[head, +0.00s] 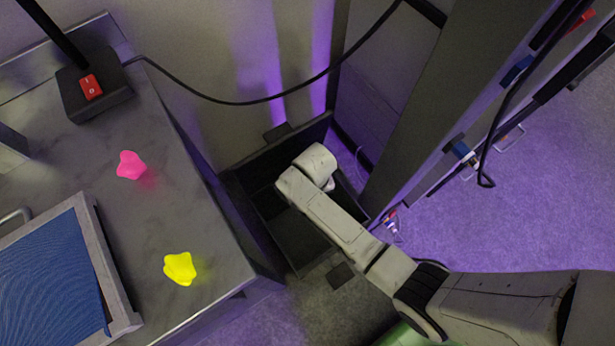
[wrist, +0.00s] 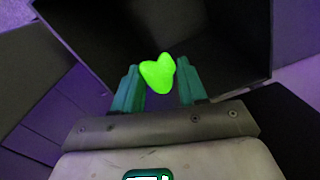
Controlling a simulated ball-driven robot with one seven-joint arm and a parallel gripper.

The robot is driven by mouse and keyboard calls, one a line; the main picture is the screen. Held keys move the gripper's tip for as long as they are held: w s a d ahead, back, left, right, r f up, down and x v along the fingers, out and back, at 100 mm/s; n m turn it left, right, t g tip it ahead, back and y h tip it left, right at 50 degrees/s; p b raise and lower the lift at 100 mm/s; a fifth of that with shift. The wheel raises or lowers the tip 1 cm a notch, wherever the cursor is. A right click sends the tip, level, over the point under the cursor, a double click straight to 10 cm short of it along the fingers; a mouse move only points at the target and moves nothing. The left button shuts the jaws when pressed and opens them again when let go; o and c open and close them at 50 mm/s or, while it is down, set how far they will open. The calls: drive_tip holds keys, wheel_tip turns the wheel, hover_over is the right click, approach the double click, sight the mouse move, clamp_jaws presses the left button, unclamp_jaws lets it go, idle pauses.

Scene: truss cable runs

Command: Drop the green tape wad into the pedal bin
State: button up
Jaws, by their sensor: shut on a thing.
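The green tape wad (wrist: 158,75) is held between the fingers of my gripper (wrist: 158,80) in the wrist view. The gripper is shut on it. The black pedal bin (head: 285,235) stands on the floor beside the bench in the head view, and I look into its dark inside. The end of my arm is over the bin there, hiding part of it, and the gripper and wad are hidden below the arm. In the wrist view the dark bin (wrist: 220,40) lies behind the wad.
A grey bench (head: 205,220) at left carries a pink wad (head: 130,166), a yellow wad (head: 180,268), a blue-topped tray (head: 118,290) and a black stand with a red switch (head: 90,86). A black cable (head: 240,103) hangs behind the bin. The truss (head: 455,110) rises at right.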

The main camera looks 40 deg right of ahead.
drive_tip(key=shift+f+b, duration=1.85)
drive_tip(key=shift+f, duration=0.35)
drive_tip(key=o, duration=1.1)
wheel_tip(320, 180, up, 11)
drive_tip(key=p, duration=0.3)
